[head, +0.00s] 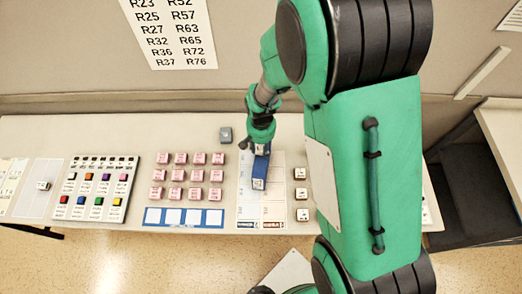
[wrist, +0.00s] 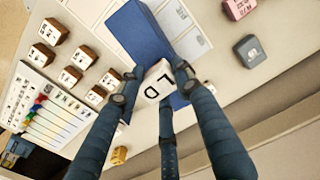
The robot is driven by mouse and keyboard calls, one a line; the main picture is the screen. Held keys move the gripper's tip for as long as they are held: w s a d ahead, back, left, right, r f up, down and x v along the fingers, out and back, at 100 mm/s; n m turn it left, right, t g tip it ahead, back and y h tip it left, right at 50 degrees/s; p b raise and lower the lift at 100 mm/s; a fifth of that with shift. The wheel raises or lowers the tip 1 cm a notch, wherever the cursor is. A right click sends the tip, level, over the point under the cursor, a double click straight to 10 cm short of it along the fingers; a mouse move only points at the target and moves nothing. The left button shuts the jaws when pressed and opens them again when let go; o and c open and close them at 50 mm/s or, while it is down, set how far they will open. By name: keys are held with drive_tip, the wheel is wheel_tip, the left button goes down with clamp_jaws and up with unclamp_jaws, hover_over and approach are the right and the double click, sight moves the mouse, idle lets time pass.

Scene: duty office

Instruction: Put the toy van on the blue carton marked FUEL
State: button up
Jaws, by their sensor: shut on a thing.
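A long blue box (head: 261,168) lies below and in front of my gripper (head: 260,140) on the desk in the head view. It also shows as a blue block (wrist: 137,32) in the wrist view. A white patch with dark letters (wrist: 157,82) is at the fingers, with blue on both sides; I cannot read it as FUEL. My gripper (wrist: 158,88) is shut around this lettered part; the fingers hide much of it. Whether the patch is a label or a separate piece, I cannot tell. I cannot clearly make out a toy van in either view.
Rows of pink blocks (head: 187,175) stand left of my gripper, with a grey block (head: 225,134) behind them. Several brown-sided white blocks (head: 300,174) stand to the right. A white chart (head: 273,203) lies under the box. A panel of coloured squares (head: 97,190) is farther left.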

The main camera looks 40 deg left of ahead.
sight(261, 148)
drive_tip(key=shift+f, duration=1.15)
drive_tip(key=shift+f, duration=0.15)
drive_tip(key=o, duration=1.1)
drive_tip(key=shift+r+b, duration=0.45)
drive_tip(key=shift+r, duration=5.75)
